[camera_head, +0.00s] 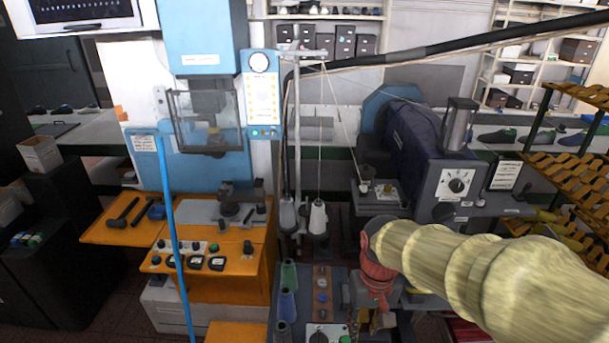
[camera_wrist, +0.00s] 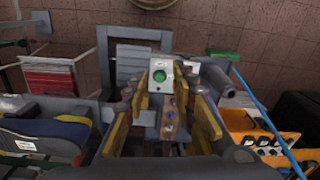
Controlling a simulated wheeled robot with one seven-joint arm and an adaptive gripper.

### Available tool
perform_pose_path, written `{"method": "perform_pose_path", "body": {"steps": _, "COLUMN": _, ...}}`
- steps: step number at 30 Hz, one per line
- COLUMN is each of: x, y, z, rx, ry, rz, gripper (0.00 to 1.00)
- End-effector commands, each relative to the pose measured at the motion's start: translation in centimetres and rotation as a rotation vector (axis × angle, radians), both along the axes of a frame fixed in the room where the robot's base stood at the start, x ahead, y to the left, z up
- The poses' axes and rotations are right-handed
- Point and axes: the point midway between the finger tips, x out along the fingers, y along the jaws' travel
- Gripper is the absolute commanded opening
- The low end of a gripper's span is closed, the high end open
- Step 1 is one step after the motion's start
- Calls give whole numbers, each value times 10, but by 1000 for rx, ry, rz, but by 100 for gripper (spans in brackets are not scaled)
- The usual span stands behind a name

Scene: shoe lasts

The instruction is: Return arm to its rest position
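My arm, in pale yellow rounded segments, reaches in from the right of the head view and ends in a reddish wrist section above the machine bench. My gripper shows in the wrist view (camera_wrist: 164,88) as two yellow-and-grey fingers spread apart, with nothing visible held between them. Beyond the gap is a light grey box with a green button (camera_wrist: 161,76), apparently fixed on the bench below.
An orange machine stand (camera_head: 215,262) with a blue press (camera_head: 205,45) is on the left. A dark blue machine (camera_head: 415,140) stands behind my arm. Thread spools (camera_head: 288,275) and a thin post (camera_head: 298,150) are close by. A rack of shoe lasts (camera_head: 570,175) is at the right.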

Motion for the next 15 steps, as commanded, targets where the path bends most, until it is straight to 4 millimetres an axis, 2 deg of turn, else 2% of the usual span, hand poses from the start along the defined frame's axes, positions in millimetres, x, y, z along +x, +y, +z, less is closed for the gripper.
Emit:
{"method": "perform_pose_path", "body": {"steps": 1, "x": -12, "y": -6, "z": 4, "rx": 3, "ry": -42, "rz": -6, "gripper": 26}}
{"method": "perform_pose_path", "body": {"steps": 9, "x": -70, "y": -34, "z": 22, "rx": 7, "ry": -236, "rz": -39, "gripper": 26}}
{"method": "perform_pose_path", "body": {"steps": 15, "x": -102, "y": -48, "z": 33, "rx": 9, "ry": -376, "rz": -77, "gripper": 26}}
